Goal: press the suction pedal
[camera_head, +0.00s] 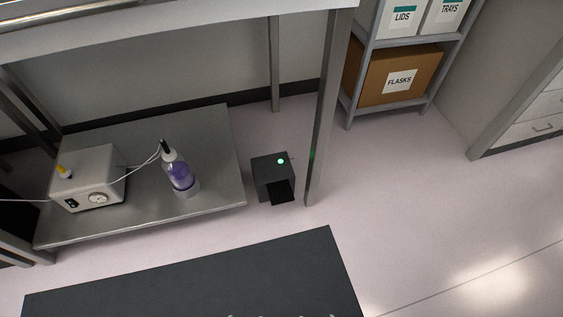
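A small black box (268,178) with a lit green light on top and a dark opening low at its front stands on the floor. It is the only pedal-like thing in view, but I cannot tell for sure that it is the suction pedal. It sits between the low metal shelf and a bench leg. A beige pump unit (103,172) with a gauge stands on the shelf, with tubing running to a bottle of purple liquid (180,174). Neither of my grippers is in view.
The low metal shelf (215,135) lies under the bench, and a bench leg (325,110) stands just right of the black box. A dark mat (200,275) lies in front. A rack with a flasks carton (400,75) stands behind. The floor at right is clear.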

